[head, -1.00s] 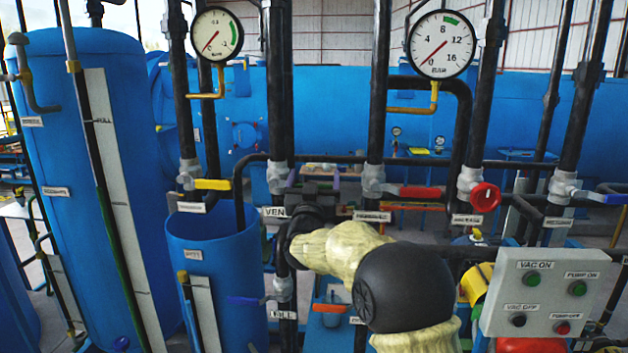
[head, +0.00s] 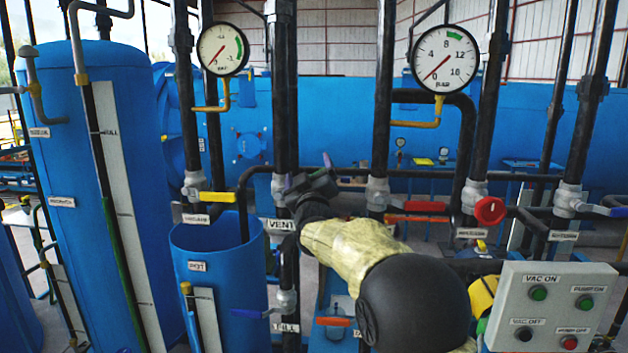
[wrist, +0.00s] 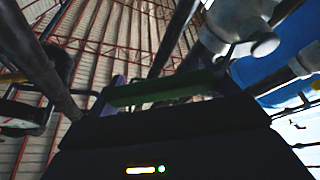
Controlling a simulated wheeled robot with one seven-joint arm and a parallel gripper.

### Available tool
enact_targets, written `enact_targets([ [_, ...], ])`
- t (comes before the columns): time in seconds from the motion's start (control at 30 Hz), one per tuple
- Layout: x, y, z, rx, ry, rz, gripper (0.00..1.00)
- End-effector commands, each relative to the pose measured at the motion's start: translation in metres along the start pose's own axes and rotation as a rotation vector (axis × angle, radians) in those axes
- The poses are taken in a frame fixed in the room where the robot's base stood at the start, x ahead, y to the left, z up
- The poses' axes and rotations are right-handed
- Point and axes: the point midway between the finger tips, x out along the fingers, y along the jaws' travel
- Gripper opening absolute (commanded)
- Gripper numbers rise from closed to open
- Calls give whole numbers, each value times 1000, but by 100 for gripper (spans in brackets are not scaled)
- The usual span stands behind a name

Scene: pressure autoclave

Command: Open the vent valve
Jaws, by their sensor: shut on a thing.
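The vent valve sits on the dark vertical pipe above the "VENT" label (head: 281,225) in the head view. The exact handle angle is partly hidden.
A yellow-handled valve (head: 217,197) is on the left and a red lever (head: 411,206) on the right. A red round knob (head: 490,211) and a control box (head: 549,307) are farther right. An open blue tank (head: 214,290) stands below left. Vertical pipes crowd the gripper.

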Motion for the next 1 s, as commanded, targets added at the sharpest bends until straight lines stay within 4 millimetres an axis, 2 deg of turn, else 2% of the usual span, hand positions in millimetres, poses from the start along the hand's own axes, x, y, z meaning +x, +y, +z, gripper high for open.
enact_targets([
  [0.1, 5, -3, -14, -105, 2, -46, 45],
  [0.5, 19, -21, -47, -457, 3, -192, 45],
  [1.0, 29, -56, -70, -846, 1, -352, 45],
])
